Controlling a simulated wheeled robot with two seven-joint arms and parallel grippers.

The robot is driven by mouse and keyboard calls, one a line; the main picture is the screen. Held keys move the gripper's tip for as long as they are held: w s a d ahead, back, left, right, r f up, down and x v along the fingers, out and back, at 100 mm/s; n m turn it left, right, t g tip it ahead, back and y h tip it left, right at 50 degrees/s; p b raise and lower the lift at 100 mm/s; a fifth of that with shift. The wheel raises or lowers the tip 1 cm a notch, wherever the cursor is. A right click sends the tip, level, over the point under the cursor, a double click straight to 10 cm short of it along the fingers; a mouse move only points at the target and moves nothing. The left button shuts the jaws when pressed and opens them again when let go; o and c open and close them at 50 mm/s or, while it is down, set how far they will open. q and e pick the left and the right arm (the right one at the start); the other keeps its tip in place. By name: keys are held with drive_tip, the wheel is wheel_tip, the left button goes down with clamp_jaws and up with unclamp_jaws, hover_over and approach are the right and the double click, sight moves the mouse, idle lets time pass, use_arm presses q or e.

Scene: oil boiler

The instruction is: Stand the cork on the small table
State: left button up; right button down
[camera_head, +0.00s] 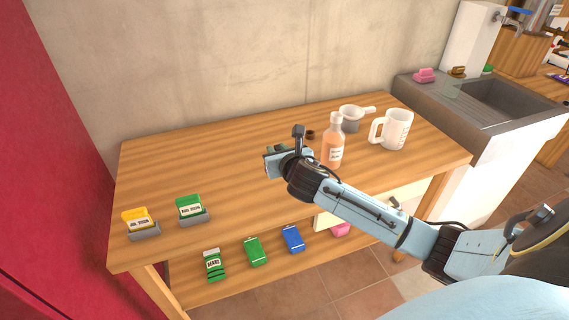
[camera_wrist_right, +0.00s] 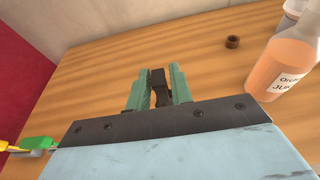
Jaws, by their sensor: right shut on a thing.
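My right gripper (camera_head: 274,161) is over the middle of the wooden table (camera_head: 235,205). In the right wrist view its two green fingers (camera_wrist_right: 158,88) are shut on a small dark brown piece, which I take to be the cork (camera_wrist_right: 158,84). The fingers partly hide it, and its foot and any contact with the table cannot be made out. In the head view the gripper hides it. My left gripper is not in view.
A small brown ring-like piece (camera_wrist_right: 232,42) lies beyond the gripper, near the orange juice bottle (camera_head: 333,146). A strainer-like cup (camera_head: 351,122) and white mug (camera_head: 395,130) stand right. Yellow (camera_head: 137,219) and green (camera_head: 190,206) packets stand front left. The table's left middle is clear.

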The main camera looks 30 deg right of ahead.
wheel_tip(320, 180, down, 3)
drive_tip(key=shift+f+b, duration=0.2)
drive_tip(key=shift+b, duration=0.2)
wheel_tip(320, 180, down, 3)
drive_tip(key=shift+f+b, duration=0.15)
drive_tip(key=shift+b, duration=0.55)
drive_tip(key=shift+f, duration=0.2)
drive_tip(key=shift+r, duration=0.1)
drive_tip(key=c, duration=1.3)
unclamp_jaws()
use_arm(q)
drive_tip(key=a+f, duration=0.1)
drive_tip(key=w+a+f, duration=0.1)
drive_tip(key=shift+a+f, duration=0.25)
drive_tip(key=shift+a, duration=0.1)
use_arm(e)
drive_tip(key=shift+o, duration=0.2)
